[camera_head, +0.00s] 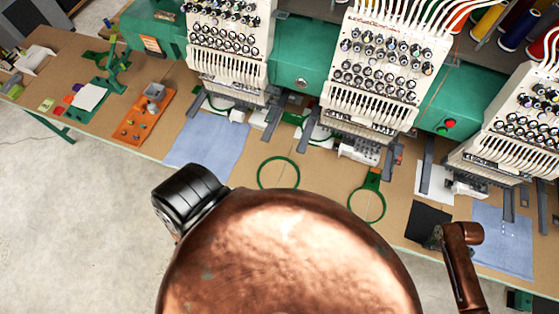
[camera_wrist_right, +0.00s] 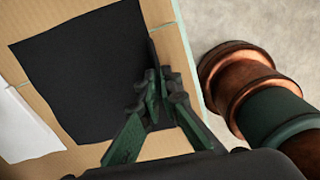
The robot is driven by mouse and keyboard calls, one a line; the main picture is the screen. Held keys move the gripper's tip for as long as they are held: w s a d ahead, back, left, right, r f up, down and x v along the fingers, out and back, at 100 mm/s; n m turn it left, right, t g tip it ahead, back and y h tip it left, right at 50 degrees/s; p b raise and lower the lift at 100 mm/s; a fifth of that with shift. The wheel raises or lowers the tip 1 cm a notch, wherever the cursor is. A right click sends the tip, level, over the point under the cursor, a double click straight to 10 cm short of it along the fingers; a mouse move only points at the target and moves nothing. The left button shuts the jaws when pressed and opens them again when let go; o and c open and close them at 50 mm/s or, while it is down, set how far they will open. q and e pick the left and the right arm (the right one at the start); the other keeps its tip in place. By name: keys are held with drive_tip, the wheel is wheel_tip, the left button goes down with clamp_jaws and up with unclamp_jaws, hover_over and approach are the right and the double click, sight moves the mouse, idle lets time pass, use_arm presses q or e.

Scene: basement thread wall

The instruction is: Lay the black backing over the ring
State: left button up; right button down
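The black backing (camera_head: 428,222) lies as a flat dark square near the table's front edge, at the right in the head view; it also fills the upper left of the right wrist view (camera_wrist_right: 85,70). My right gripper (camera_wrist_right: 160,85) is at the backing's right edge, its green fingers drawn close together, with a narrow strip of the edge raised between the tips. In the head view my right gripper (camera_head: 435,238) is small and partly hidden by its arm. Two green rings lie on the table: one left (camera_head: 278,158), one with a tab, right (camera_head: 367,220). My left gripper is not in view.
Embroidery machine heads (camera_head: 385,60) stand along the back of the table (camera_head: 320,185). Blue cloths lie at left (camera_head: 207,145) and right (camera_head: 505,240). White sheets (camera_head: 435,180) lie behind the backing. An orange tray (camera_head: 143,120) is farther left.

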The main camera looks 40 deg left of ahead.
drive_tip(key=shift+r, duration=0.15)
wheel_tip(320, 180, up, 5)
drive_tip(key=p, duration=0.5)
